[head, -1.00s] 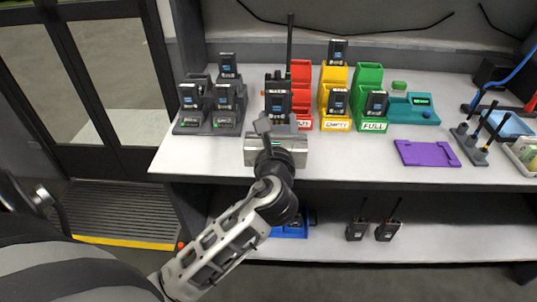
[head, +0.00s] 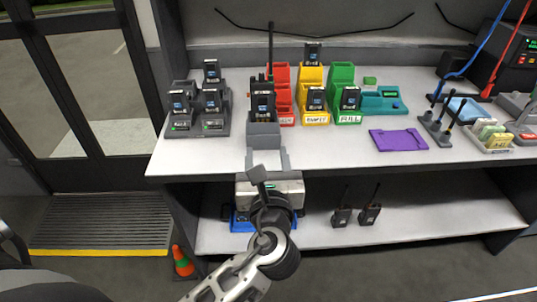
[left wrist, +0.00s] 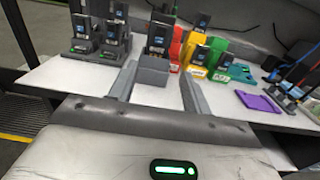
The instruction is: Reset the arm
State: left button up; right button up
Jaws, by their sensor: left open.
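My left gripper (head: 267,160) is at the front edge of the upper shelf (head: 215,155), in front of a black radio (head: 262,103) with a tall antenna. The radio stands upright in a grey holder (head: 263,134). In the left wrist view, my left gripper's two grey fingers (left wrist: 157,88) are spread apart with nothing held between them. The holder (left wrist: 152,77) with the radio (left wrist: 158,40) shows beyond the fingertips. My left arm reaches up from the bottom of the head view. My right gripper is not in view.
A charger with several batteries (head: 200,122) stands left. Red (head: 283,112), yellow (head: 313,75) and green (head: 342,75) bins and a purple mat (head: 398,140) are right. Two radios (head: 370,212) and a blue tray (head: 240,225) are on the lower shelf. An orange cone (head: 182,262) stands on the floor.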

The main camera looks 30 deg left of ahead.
pick_arm(q)
jog(key=s+a+f+n+g+h, duration=0.4)
jog(key=s+f+n+g, duration=0.55)
jog(key=n, duration=0.75)
jog(key=s+d+f+n+g+h, duration=0.1)
jog(key=s+d+f+n+h, duration=0.15)
jog(key=s+n, duration=0.3)
jog(key=s+d+f+n+g+h, duration=0.2)
jog(key=s+n+h, duration=0.1)
jog(key=s+n, duration=0.25)
jog(key=w+d+f+t+h, duration=0.2)
jog(key=w+d+f+t, duration=0.3)
jog(key=w+t, duration=0.2)
jog(key=shift+d+f+h, duration=0.15)
jog(key=shift+d+h, duration=0.2)
jog(key=shift+d, duration=0.05)
jog(key=shift+t, duration=0.25)
